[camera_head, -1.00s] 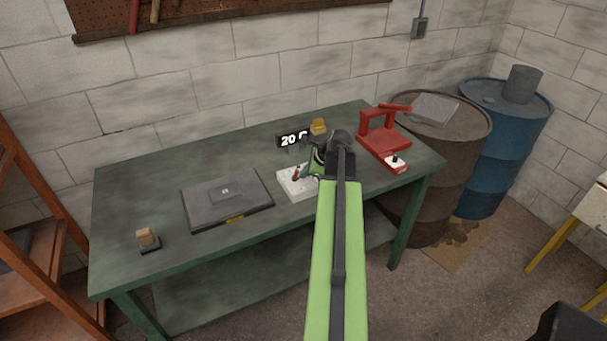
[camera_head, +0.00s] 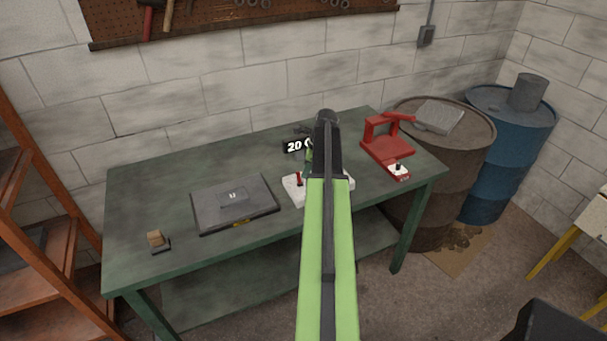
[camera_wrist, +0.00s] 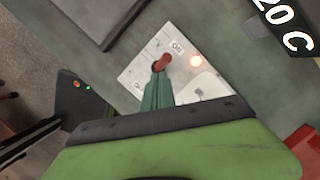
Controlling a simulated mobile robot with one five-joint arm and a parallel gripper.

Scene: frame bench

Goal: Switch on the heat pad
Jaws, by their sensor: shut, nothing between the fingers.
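A white control box (camera_head: 293,188) with a red lever (camera_head: 298,178) stands on the green bench, right of a flat dark grey pad (camera_head: 236,212). In the head view my arm hides most of the gripper and part of the box. A black display (camera_head: 297,146) reads 20 C.
A small grey block (camera_head: 233,199) lies on the pad. A red device (camera_head: 388,149) with a white switch box (camera_head: 398,170) stands at the bench's right. A tan block (camera_head: 156,239) sits at the front left. Brown and blue barrels stand beyond the right end.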

